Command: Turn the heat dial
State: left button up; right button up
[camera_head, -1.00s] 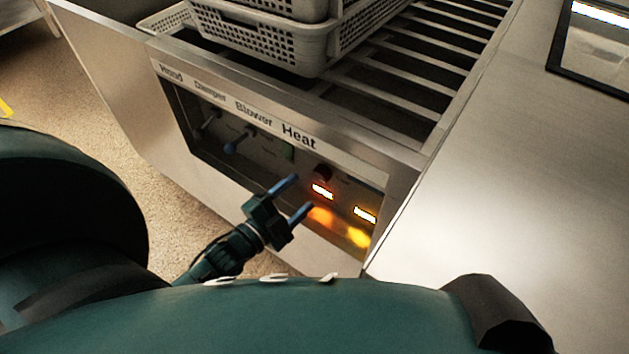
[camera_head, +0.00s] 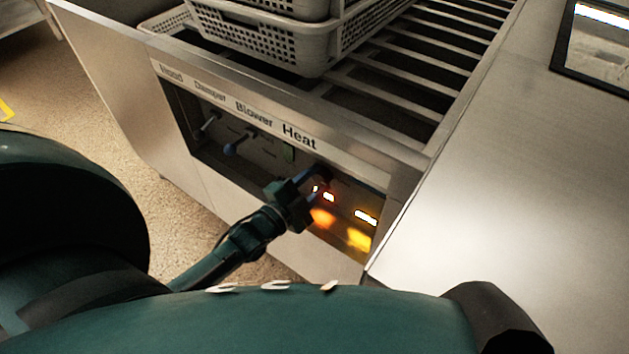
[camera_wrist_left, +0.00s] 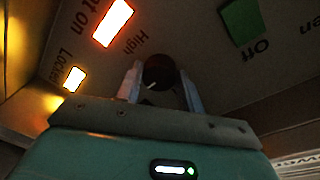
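The heat dial is a dark round knob on the panel under the word "Heat". In the left wrist view the dial (camera_wrist_left: 158,70) shows between the two fingertips, with a small white mark at its lower left. In the head view the dial (camera_head: 323,172) is mostly hidden behind my left gripper (camera_head: 315,181). My left gripper (camera_wrist_left: 160,84) is open, with one finger on each side of the dial. I cannot tell whether the fingers touch it. My right gripper is not in view.
Lit indicators (camera_head: 366,217) glow right of the dial, above orange and yellow reflections. The panel is recessed under a metal frame. Perforated baskets (camera_head: 265,40) stand above on slats.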

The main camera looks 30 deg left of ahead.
pick_arm(q)
jog(key=c, duration=0.5)
